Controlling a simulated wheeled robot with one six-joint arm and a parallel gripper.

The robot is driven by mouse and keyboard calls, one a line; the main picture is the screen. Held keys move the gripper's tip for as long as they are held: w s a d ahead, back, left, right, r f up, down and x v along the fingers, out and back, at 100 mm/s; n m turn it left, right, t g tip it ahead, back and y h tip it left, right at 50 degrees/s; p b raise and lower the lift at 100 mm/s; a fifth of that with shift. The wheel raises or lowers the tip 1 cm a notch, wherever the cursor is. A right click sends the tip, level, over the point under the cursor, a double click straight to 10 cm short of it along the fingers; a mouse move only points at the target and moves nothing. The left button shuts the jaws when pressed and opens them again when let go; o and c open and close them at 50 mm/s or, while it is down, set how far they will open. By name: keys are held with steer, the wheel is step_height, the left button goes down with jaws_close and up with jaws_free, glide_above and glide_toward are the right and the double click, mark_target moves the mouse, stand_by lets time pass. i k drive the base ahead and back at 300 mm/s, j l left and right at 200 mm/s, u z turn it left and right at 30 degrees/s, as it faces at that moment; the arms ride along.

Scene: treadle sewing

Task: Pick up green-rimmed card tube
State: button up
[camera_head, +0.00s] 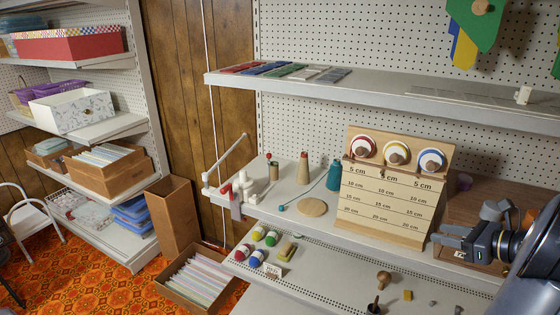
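Two upright brown card-coloured pieces stand at the back of the middle shelf: a short tube (273,171) with a dark top, and a taller tapering cone (303,169) to its right. The short one looks most like the card tube, but its rim is too small to tell if it is green. My gripper (440,240) is at the right, in front of the shelf and pointing left. Its two fingers look apart with nothing between them. It is well to the right of both pieces, with the striped measuring board between.
The wooden measuring board (385,200) holds red, yellow and blue-rimmed discs. A teal bottle (334,176), a round wooden disc (312,207) and a white rail fixture (240,190) stand near the tube. The upper shelf (400,95) overhangs. Small spools (257,258) lie on the lower shelf.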

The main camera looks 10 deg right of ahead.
mark_target(274, 171)
steer(key=i+j+z, duration=0.1)
steer(key=j, duration=0.3)
steer(key=i+j+z, duration=0.15)
steer(key=j, duration=0.25)
steer(key=i+j+z, duration=0.1)
steer(key=j, duration=0.3)
steer(key=i+j+u, duration=0.15)
steer(key=i+j, duration=0.15)
steer(key=i, duration=0.15)
steer(key=i+j+u, duration=0.2)
steer(key=i, duration=0.3)
steer(key=i+l+u, duration=0.1)
steer(key=i+l, duration=0.1)
